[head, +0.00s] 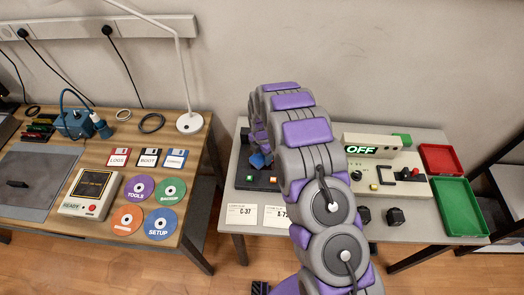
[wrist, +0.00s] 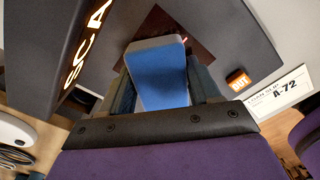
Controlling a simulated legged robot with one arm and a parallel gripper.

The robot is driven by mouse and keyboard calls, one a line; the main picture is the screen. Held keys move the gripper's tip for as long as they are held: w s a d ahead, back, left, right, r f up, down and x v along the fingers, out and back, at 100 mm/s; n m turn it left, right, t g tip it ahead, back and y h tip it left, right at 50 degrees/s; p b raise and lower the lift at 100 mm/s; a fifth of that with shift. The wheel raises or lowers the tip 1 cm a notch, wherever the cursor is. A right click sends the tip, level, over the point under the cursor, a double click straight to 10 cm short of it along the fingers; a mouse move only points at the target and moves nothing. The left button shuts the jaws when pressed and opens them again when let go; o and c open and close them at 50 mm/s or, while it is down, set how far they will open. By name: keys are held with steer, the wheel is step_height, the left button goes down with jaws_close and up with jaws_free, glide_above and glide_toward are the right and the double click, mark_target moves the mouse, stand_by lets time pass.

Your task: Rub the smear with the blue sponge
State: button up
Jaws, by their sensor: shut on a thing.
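The blue sponge (wrist: 160,75) is between the two fingers of my gripper (wrist: 163,68) in the wrist view, with a paler grey-blue edge on its far side. My gripper is shut on it. A small blue part of the sponge (head: 260,160) also shows in the head view, beside my arm over the left part of the right table. A dark reddish-brown patch (wrist: 180,24) lies on the grey surface just beyond the sponge. I cannot tell whether it is the smear, or whether the sponge touches it. My arm hides much of this area in the head view.
A dark housing with a lit sign (wrist: 88,38) stands close at the left of my gripper. Red (head: 440,158) and green (head: 458,207) trays are at the right table's far right.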

mark_target(261, 163)
steer(key=shift+s+a+f, duration=0.1)
steer(key=shift+s+f, duration=0.05)
steer(key=shift+s, duration=1.9)
steer(key=shift+p, duration=0.3)
steer(key=shift+r+p, duration=0.85)
steer(key=shift+r, duration=2.15)
steer(key=shift+r, duration=0.1)
steer(key=shift+r+p, duration=0.55)
steer(key=shift+r, duration=0.9)
